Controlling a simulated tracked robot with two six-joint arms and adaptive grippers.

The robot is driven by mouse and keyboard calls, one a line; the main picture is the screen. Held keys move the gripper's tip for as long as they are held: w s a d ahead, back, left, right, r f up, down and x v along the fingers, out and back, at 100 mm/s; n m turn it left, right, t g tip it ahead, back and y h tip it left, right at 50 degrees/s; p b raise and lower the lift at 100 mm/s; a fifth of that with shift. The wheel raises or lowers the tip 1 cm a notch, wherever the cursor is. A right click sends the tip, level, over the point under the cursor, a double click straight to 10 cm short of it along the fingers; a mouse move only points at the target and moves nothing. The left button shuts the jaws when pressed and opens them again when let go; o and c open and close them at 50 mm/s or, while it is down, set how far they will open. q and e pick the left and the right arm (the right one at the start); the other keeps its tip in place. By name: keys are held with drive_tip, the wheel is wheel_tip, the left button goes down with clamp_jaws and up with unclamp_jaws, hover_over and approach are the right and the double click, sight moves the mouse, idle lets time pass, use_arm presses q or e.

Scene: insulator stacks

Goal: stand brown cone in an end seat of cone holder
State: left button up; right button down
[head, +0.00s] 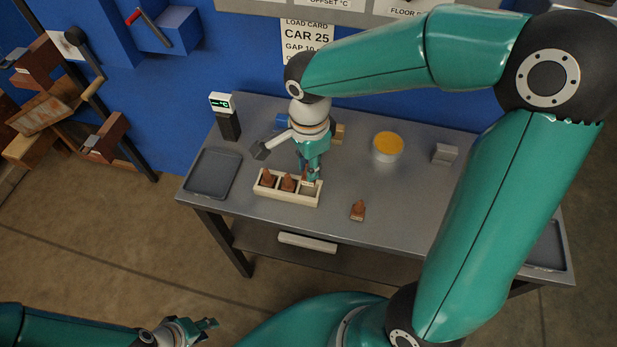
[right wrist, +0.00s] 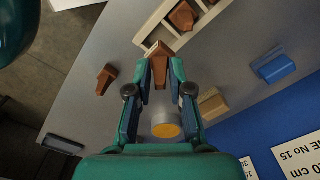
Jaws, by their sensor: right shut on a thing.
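The pale cone holder (head: 283,197) stands on the grey table, with one brown cone (head: 267,177) in its left seat and another (head: 288,183) in its middle seat. The right end seat shows a pale, empty-looking inside. My right gripper (head: 313,176) is over that end. In the right wrist view it is shut on a brown cone (right wrist: 160,60), beside the end of the holder (right wrist: 150,27); I cannot tell whether this cone touches the holder. My left gripper (head: 206,331) is low in front, apart from the table, open and empty.
A dark tray (head: 212,173) and a display post (head: 228,122) are at the table's left. A yellow-topped cup (head: 388,147) and grey block (head: 445,153) stand at the back right. A blue block (right wrist: 273,65) and tan block (right wrist: 212,105) lie behind the holder. The front right is mostly clear.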

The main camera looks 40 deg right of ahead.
drive_tip(key=shift+f, duration=2.6)
drive_tip(key=shift+f, duration=0.1)
drive_tip(key=c, duration=1.1)
unclamp_jaws()
drive_tip(key=shift+o, duration=0.2)
wheel_tip(320, 180, up, 12)
drive_tip(key=shift+r, duration=0.15)
drive_tip(key=shift+s, duration=0.1)
